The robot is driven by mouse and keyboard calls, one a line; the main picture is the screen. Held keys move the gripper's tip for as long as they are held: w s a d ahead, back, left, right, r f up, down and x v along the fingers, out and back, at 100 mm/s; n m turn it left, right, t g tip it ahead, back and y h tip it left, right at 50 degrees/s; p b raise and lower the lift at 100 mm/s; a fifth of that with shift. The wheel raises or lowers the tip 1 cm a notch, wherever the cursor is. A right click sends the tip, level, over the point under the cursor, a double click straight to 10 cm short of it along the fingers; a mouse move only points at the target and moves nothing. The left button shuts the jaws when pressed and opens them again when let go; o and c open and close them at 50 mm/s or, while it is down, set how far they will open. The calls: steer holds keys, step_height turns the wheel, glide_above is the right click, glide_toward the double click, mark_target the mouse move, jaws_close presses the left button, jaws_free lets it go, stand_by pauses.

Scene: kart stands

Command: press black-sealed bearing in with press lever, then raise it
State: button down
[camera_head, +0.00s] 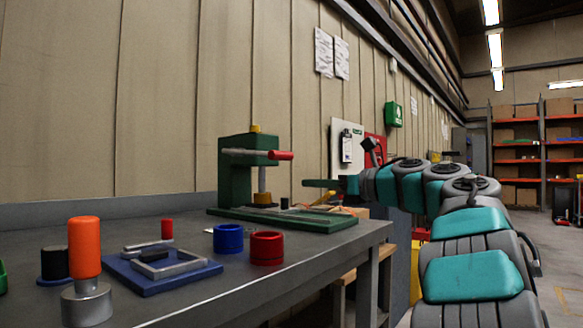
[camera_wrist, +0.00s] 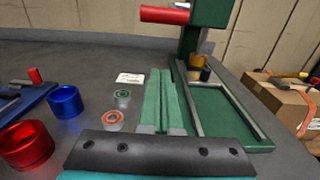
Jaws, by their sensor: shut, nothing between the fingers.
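The green press (camera_head: 240,170) stands on the bench near the wall. Its lever has a red grip (camera_head: 281,155), which lies about level and also shows at the top of the wrist view (camera_wrist: 164,14). The steel ram (camera_head: 262,180) is above a brass-coloured piece (camera_head: 263,200) on the press base, also in the wrist view (camera_wrist: 197,61). A small black cylinder (camera_head: 284,203) stands beside it. I cannot pick out the black-sealed bearing. My gripper (camera_head: 306,183) is shut and empty, right of and below the red grip, apart from it; its green fingers fill the wrist view's middle (camera_wrist: 158,90).
A green-ringed bearing (camera_wrist: 123,95) and a red-ringed bearing (camera_wrist: 113,118) lie by a white label (camera_wrist: 129,79). A blue cup (camera_head: 228,238) and a red cup (camera_head: 267,248) stand in front of the press. A blue fixture (camera_head: 160,280) and orange-handled tool (camera_head: 84,245) are left.

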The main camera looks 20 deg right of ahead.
steer(key=p+x, duration=0.1)
steer(key=x, duration=0.9)
steer(key=shift+s+d+r+p, duration=0.1)
steer(key=shift+s+r+p, duration=0.15)
steer(key=shift+r, duration=0.4)
steer(key=shift+s+d+r+p, duration=0.15)
steer(key=shift+r+p, duration=0.05)
steer(key=shift+r, duration=0.45)
steer(key=shift+s+d+r+p, duration=0.1)
steer(key=shift+s+r+p, duration=0.15)
steer(key=shift+r, duration=0.4)
